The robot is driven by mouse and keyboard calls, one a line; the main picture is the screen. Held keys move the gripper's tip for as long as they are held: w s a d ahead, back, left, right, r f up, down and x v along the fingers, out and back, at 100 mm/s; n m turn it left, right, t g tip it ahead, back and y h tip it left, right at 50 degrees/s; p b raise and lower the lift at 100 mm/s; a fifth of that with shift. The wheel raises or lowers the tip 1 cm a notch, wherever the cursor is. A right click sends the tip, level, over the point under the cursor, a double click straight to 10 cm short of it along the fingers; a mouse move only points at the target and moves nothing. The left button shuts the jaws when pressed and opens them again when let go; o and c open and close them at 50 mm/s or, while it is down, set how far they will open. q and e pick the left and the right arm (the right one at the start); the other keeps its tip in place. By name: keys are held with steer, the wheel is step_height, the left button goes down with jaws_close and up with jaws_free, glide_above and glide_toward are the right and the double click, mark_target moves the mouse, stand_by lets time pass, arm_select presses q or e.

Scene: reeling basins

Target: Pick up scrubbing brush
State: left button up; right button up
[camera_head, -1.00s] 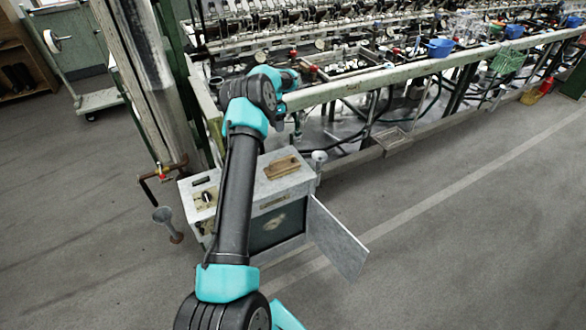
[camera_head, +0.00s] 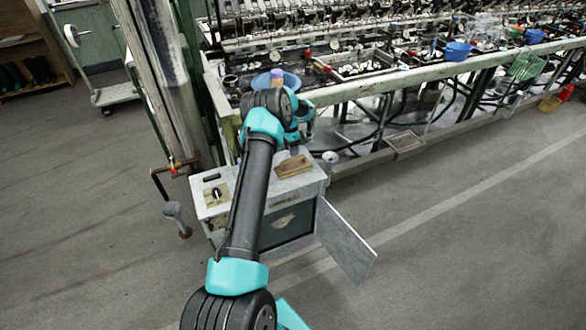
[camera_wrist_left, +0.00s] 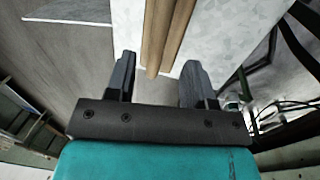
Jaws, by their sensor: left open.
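The scrubbing brush (camera_head: 293,166) is a brown wooden block lying on the pale top of a small cabinet. In the left wrist view the brush (camera_wrist_left: 166,28) runs down from the top edge, its near end appearing between my fingertips. My left gripper (camera_wrist_left: 157,80) is open, with one finger on each side of the brush in the picture; I see no contact, and the height gap cannot be judged. In the head view my left gripper (camera_head: 303,128) is partly hidden by its own wrist, behind and above the brush. My right gripper does not show.
The cabinet (camera_head: 312,186) has its door (camera_head: 345,242) hanging open at the front right. The reeling machine's rail (camera_head: 400,80) runs behind it. A pipe with a red valve (camera_head: 174,170) stands to the left. The floor at right is clear.

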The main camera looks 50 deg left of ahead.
mark_target(292, 159)
arm_select(q)
steer(key=shift+f, duration=0.25)
steer(key=shift+s+d+f, duration=0.15)
steer(key=shift+d+f, duration=0.05)
steer(key=shift+f, duration=0.65)
steer(key=shift+s+d+f, duration=0.15)
steer(key=shift+d+f, duration=0.05)
steer(key=shift+f, duration=0.6)
steer(key=shift+s+d+f, duration=0.15)
steer(key=shift+d+f, duration=0.05)
steer(key=shift+f, duration=0.65)
jaws_close()
